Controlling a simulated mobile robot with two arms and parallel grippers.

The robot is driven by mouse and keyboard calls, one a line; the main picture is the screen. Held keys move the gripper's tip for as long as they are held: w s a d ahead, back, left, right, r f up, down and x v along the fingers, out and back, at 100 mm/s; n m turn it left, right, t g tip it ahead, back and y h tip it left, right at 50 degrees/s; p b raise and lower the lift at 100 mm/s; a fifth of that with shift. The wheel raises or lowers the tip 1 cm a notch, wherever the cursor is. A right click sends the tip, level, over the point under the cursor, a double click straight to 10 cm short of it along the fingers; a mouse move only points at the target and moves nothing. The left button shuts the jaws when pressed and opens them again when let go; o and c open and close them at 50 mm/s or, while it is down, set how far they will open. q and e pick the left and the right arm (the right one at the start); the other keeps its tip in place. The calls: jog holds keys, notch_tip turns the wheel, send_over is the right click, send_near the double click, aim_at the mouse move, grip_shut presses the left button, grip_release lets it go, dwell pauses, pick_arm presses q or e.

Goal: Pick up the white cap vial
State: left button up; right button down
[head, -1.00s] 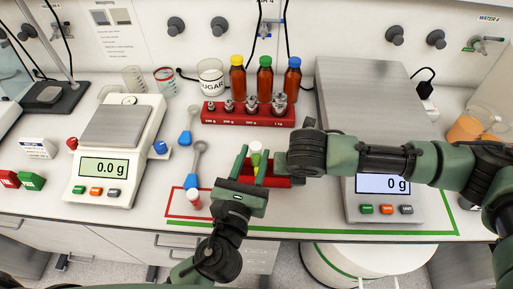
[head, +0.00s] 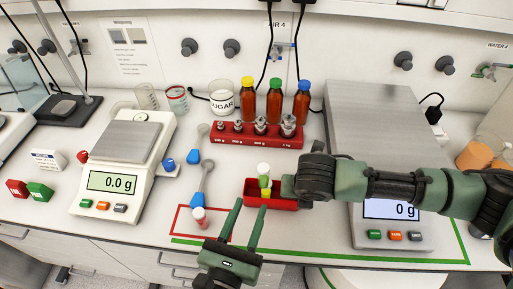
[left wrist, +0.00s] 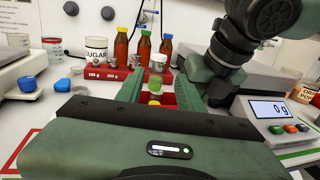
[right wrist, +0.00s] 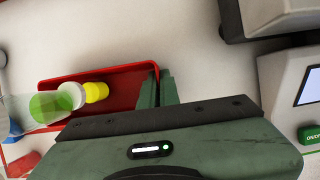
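A vial with a pale top and green contents (head: 264,171) stands up out of the small red tray (head: 272,204). The left wrist view shows its green part (left wrist: 155,84). In the right wrist view a white cap (right wrist: 72,95) shows between the green and a yellow cap (right wrist: 98,92); how these pieces join is unclear. A pinkish-red vial with a pale top (head: 199,219) stands in the red-outlined square. My left gripper (head: 246,220) is open and empty, in front of the tray. My right gripper (right wrist: 162,88) is closed around the tray's right end wall.
A balance (head: 124,140) stands left and a larger scale (head: 375,110) right, partly behind my right arm. A red weight block (head: 232,140), brown bottles (head: 274,103) and a sugar beaker (head: 221,100) are behind the tray. Blue-handled scoops (head: 198,196) lie left of it.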

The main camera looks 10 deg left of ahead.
aim_at(262, 174)
pick_arm(q)
jog(key=shift+n+y, duration=0.3)
jog(key=shift+y, duration=0.1)
jog(key=w, duration=0.4)
jog(key=w+d, duration=0.1)
jog(key=w, duration=0.3)
jog(key=w+d, duration=0.1)
jog(key=w, duration=0.2)
jog(key=shift+w+r, duration=0.15)
jog(key=shift+w, duration=0.25)
jog(key=shift+s, duration=0.1)
grip_shut()
